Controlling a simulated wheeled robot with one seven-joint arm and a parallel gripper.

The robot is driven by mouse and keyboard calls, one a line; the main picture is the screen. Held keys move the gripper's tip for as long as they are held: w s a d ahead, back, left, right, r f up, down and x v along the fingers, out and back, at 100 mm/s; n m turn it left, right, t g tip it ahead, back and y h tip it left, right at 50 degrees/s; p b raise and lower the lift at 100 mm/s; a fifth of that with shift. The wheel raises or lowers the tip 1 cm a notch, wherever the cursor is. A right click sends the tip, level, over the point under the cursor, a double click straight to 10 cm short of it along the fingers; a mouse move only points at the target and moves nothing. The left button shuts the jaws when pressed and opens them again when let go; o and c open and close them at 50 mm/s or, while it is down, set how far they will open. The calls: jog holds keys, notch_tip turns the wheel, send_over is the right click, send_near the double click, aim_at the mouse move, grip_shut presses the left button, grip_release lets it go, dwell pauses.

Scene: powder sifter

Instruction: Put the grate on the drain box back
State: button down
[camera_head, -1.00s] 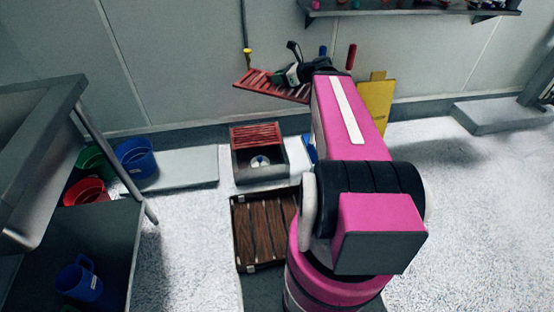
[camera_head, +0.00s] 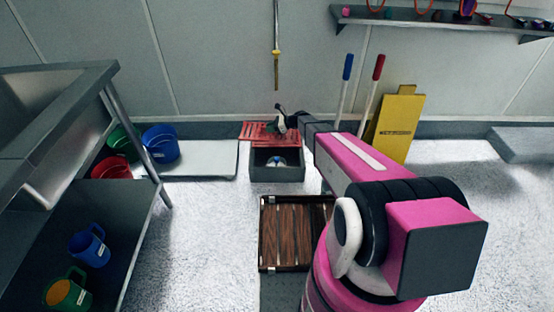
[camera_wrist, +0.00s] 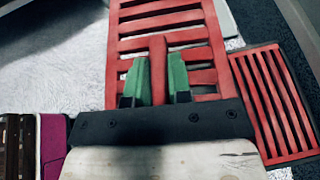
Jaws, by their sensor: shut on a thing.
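The grey drain box (camera_head: 290,174) stands on the floor near the back wall, its front part open and a round drain fitting (camera_head: 281,162) inside. A red slatted grate (camera_head: 258,128) is in my gripper (camera_head: 281,127), above the back of the box. In the wrist view the green fingertips (camera_wrist: 158,80) are shut on the middle bar of this grate (camera_wrist: 160,42). A second red grate (camera_wrist: 272,103) lies lower to its right, apparently on the back part of the box. The gap between held grate and box is hard to tell.
A brown wooden slatted crate (camera_head: 287,234) lies in front of the box. A pale slab (camera_head: 205,164) with a blue bucket (camera_head: 160,145) is left. A yellow sign (camera_head: 397,122) and two long handles lean against the wall at right. A yellow-ended rod (camera_head: 276,52) hangs above.

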jog(key=w+a+f+n+g, duration=0.1)
jog(key=a+f, duration=0.6)
jog(key=f, duration=0.5)
jog(key=w+d+f, duration=0.1)
jog(key=d+f, duration=0.1)
jog(key=d, duration=0.1)
jog(key=w+d+f, duration=0.1)
jog(key=d+f, duration=0.1)
jog(key=d, duration=0.2)
jog(key=w+d+f, duration=0.1)
jog(key=d+f, duration=0.2)
jog(key=d, duration=0.1)
jog(key=shift+w+d, duration=0.2)
jog(key=shift+f, duration=1.95)
jog(key=shift+f, duration=0.35)
jog(key=c, duration=1)
grip_release()
jog(key=shift+c, duration=0.2)
jog(key=shift+r, duration=0.15)
